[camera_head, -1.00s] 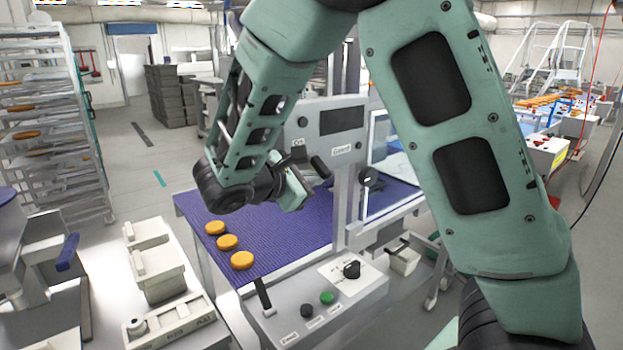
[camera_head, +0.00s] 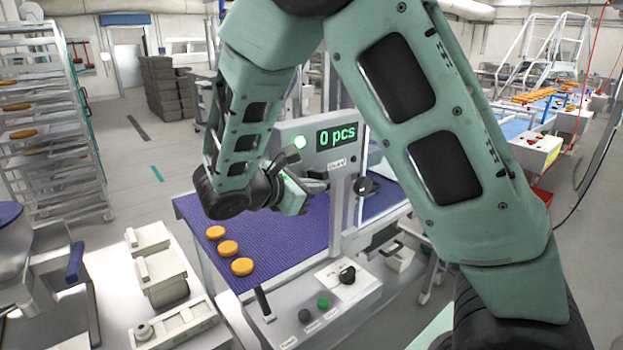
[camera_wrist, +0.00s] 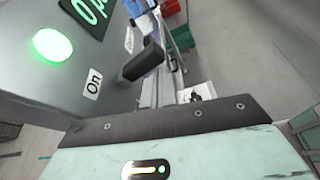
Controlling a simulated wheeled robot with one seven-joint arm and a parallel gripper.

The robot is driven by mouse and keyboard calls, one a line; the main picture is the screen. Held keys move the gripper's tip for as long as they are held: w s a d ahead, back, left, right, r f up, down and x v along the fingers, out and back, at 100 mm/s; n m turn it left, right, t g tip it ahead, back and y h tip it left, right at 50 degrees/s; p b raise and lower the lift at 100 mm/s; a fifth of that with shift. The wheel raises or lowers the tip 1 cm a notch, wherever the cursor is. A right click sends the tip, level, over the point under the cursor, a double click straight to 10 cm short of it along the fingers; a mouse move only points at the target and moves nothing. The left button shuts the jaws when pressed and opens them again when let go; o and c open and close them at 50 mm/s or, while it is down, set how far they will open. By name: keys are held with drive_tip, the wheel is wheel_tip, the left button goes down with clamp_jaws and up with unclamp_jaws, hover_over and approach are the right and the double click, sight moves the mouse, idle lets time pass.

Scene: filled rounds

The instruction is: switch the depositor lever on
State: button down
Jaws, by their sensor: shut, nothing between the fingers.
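The depositor's grey panel (camera_head: 302,134) stands over the purple belt in the head view. Its round lamp glows green (camera_head: 299,143) and its screen (camera_head: 336,136) reads "0 pcs". In the wrist view I see the lit lamp (camera_wrist: 54,45), the "On" label (camera_wrist: 93,83) and the black lever handle (camera_wrist: 143,62) beside that label. My gripper (camera_head: 308,183) is shut and empty, at the panel's front close to the lever. In the head view dark parts overlap there, so I cannot tell whether it touches the lever. The fingertips do not show clearly in the wrist view.
The purple belt (camera_head: 215,256) carries three orange rounds on its left. A front control box (camera_head: 330,309) has a black knob and buttons. A tall rack (camera_head: 45,130) stands at the left. Open floor lies behind the belt.

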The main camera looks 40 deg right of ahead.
drive_tip(key=shift+r, duration=0.3)
drive_tip(key=shift+f, duration=0.15)
